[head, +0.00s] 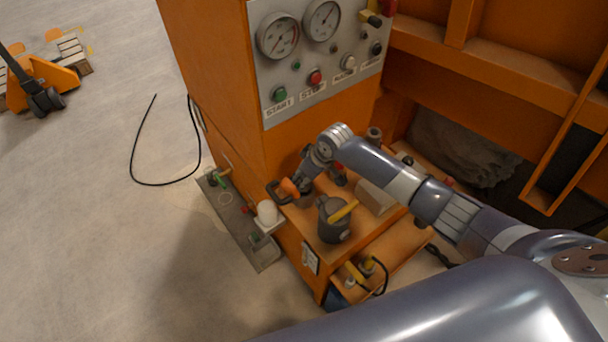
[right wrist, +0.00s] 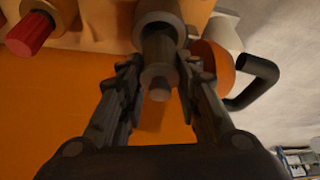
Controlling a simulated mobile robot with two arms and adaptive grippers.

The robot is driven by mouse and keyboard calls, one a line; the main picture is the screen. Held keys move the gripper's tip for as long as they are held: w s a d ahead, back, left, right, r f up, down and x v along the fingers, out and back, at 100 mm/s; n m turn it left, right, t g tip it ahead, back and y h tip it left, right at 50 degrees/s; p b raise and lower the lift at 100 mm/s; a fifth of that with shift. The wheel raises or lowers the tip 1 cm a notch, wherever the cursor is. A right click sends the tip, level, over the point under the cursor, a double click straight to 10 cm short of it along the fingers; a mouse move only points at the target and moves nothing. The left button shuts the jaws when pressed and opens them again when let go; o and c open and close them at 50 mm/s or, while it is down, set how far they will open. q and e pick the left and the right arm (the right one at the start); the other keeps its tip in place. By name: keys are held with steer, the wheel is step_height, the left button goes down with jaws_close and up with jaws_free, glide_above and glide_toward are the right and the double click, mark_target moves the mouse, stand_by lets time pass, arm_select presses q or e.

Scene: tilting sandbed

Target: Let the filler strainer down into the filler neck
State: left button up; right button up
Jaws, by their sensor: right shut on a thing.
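My right gripper (head: 302,186) reaches down over the orange ledge at the foot of the control cabinet. In the right wrist view the right gripper (right wrist: 160,72) is shut on a grey stepped cylinder, which I take for the filler strainer (right wrist: 159,80). A wider grey round collar (right wrist: 158,22) shows beyond it, likely the filler neck. The two line up in this view, but I cannot tell whether the strainer is inside or only in front of it. In the head view the gripper hides most of this spot. My left gripper is not in view.
Beside the gripper are an orange round part with a black bent handle (right wrist: 258,82) and a red knob (right wrist: 30,35). A grey can with a yellow handle (head: 334,222) stands close by on the ledge. The cabinet panel (head: 316,50) rises behind. Open floor lies left.

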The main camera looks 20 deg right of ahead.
steer(key=shift+f+b, duration=1.15)
steer(key=shift+f, duration=0.7)
steer(key=shift+r, duration=0.15)
steer(key=shift+r+p, duration=1.45)
steer(key=shift+p, duration=0.15)
steer(key=shift+p, duration=0.55)
stand_by(0.5)
steer(key=shift+f+b, duration=1.05)
steer(key=shift+f, duration=0.45)
steer(key=o, duration=1.1)
steer(key=shift+o, duration=0.2)
